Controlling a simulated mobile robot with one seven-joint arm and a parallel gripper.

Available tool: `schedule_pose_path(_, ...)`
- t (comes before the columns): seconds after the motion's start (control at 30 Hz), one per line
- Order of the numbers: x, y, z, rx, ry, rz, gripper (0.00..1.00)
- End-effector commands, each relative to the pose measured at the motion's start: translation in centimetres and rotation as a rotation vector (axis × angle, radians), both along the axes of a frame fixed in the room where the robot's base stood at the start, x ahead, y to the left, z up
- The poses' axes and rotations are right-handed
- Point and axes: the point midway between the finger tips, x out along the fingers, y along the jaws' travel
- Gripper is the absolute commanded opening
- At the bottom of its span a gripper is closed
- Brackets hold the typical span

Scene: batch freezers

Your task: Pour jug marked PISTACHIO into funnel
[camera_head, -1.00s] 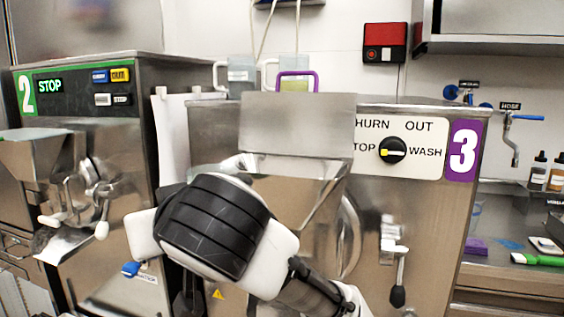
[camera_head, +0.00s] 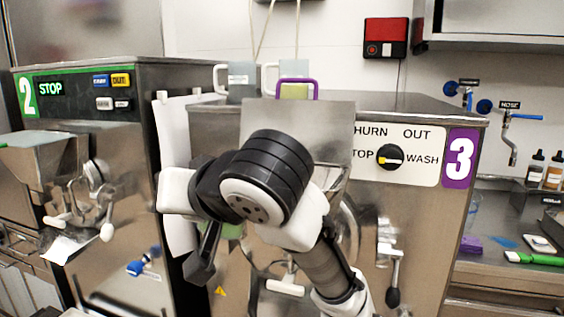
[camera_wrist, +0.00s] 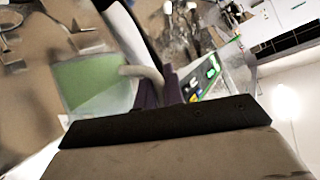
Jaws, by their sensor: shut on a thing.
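My gripper (camera_wrist: 160,92) is shut on the pale handle of a clear jug with green content (camera_wrist: 92,85) in the wrist view. A small green part of this jug (camera_head: 234,231) shows below my wrist in the head view; the rest is hidden by my arm. No PISTACHIO marking is readable. The steel funnel (camera_head: 335,172) on the front of machine 3 is mostly hidden behind my arm, with a steel plate (camera_head: 285,115) standing upright behind it. The held jug is to the left of and lower than the funnel's visible rim.
Machine 2 (camera_head: 110,150) stands left. The right counter (camera_head: 500,215) holds bottles and small items.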

Motion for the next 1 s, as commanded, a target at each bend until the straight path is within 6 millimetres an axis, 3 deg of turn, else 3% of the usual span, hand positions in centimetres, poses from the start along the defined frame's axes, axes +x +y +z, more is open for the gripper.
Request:
schedule_pose_path(0.03,0.3,-0.3,1.7,0.023,0.023,-0.001,0.0)
schedule_pose_path(0.43,2.2,-2.1,7.6,0.2,0.214,-0.002,0.0)
schedule_pose_path(0.57,2.6,-2.4,6.8,0.258,0.277,0.0,0.0)
schedule_pose_path(1.0,3.4,-3.1,9.0,0.408,0.436,0.0,0.0)
